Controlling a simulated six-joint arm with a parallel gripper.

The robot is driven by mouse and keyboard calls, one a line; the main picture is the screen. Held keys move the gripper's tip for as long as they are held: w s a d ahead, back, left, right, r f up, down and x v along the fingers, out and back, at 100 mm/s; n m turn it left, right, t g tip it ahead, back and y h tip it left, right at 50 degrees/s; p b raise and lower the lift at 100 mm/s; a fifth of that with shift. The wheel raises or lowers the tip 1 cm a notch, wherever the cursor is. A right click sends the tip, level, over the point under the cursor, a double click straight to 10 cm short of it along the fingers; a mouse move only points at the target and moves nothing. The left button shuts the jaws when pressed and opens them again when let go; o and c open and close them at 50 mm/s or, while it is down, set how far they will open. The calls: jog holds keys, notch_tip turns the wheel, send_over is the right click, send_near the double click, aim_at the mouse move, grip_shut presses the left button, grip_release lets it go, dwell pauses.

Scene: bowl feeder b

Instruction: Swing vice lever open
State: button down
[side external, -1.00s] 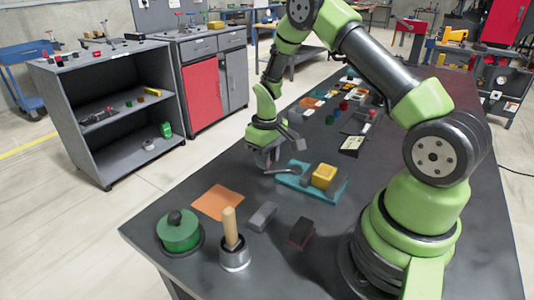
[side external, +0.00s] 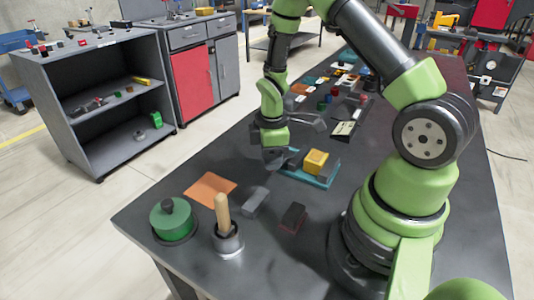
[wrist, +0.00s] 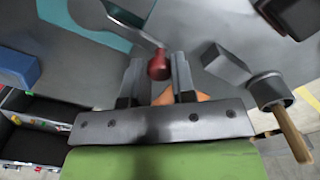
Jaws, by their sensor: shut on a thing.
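The vice has a teal base (side external: 318,182) and holds a yellow block (side external: 316,162) in the side view. In the wrist view, its silver lever (wrist: 138,27) runs from the upper left to a red knob (wrist: 159,66). My gripper (wrist: 157,78) is shut on the red knob, which sits between the fingertips. In the side view, my gripper (side external: 274,160) points down just left of the vice. The knob and much of the lever are hidden there by my gripper.
In the side view, an orange sheet (side external: 210,189), a green lidded pot (side external: 172,219), a cup with a wooden-handled tool (side external: 227,240), a grey block (side external: 256,200) and a dark block (side external: 293,217) stand in front. Several small parts lie behind. Bare bench lies between them.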

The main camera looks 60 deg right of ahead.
jog(key=shift+s+n, duration=0.35)
jog(key=shift+n, duration=0.05)
jog(key=c, duration=0.9)
grip_release()
notch_tip(320, 180, up, 9)
jog(key=shift+r, duration=0.45)
